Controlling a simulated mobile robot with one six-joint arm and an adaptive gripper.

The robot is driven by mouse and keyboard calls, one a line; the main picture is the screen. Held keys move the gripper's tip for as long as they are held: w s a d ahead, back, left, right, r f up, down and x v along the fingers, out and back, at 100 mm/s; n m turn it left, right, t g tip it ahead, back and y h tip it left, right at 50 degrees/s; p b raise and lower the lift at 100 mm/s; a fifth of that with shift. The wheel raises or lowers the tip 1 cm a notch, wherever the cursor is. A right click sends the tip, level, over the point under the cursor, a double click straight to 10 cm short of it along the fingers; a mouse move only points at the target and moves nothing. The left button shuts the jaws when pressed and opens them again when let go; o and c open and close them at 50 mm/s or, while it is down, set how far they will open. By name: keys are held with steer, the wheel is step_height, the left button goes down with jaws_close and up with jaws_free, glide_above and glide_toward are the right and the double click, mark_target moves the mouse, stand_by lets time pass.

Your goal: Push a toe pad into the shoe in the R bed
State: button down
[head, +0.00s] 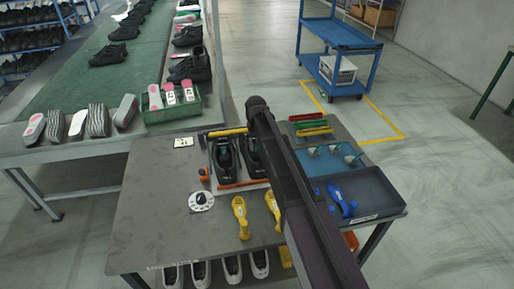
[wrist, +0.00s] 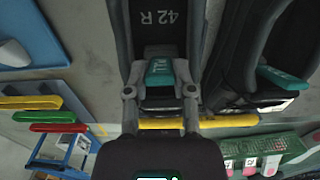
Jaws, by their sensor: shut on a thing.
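My gripper (wrist: 161,80) shows in the wrist view, its two fingers closed on the teal tab of a toe pad (wrist: 160,70). The pad is at the opening of the black shoe marked 42 R (wrist: 163,20). How deep it sits is hidden by the shoe and the fingers. In the head view this R shoe (head: 252,150) is partly covered by my arm, which hides the gripper there. The other black shoe (head: 225,157) lies beside it on the left; in the wrist view (wrist: 245,60) it has a similar teal piece at its opening.
A yellow bar (head: 227,132) lies behind the shoes. A blue tray (head: 320,165) with several small pieces and a dark tray (head: 375,190) with a blue tool (head: 341,202) stand right. Yellow tools (head: 241,217) lie in front. The table's left front (head: 150,225) is clear.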

steer(key=shift+w+a+f, duration=0.1)
steer(key=shift+w+a, duration=0.1)
steer(key=shift+w, duration=0.5)
steer(key=shift+w+a+f, duration=0.1)
steer(key=shift+w+a, duration=0.1)
steer(key=shift+w, duration=0.5)
steer(key=shift+w, duration=0.1)
steer(key=shift+c, duration=1.9)
jaws_free()
steer(key=shift+s+d+r, duration=0.15)
steer(key=shift+s+r, duration=0.05)
steer(key=shift+s, duration=0.35)
steer(key=shift+s+d+r, duration=0.15)
steer(key=shift+s+r, duration=0.05)
steer(key=shift+s, duration=0.35)
steer(key=shift+r+p, duration=0.2)
steer(key=shift+p, duration=0.2)
steer(key=shift+r+p, duration=1.3)
steer(key=shift+p, duration=0.05)
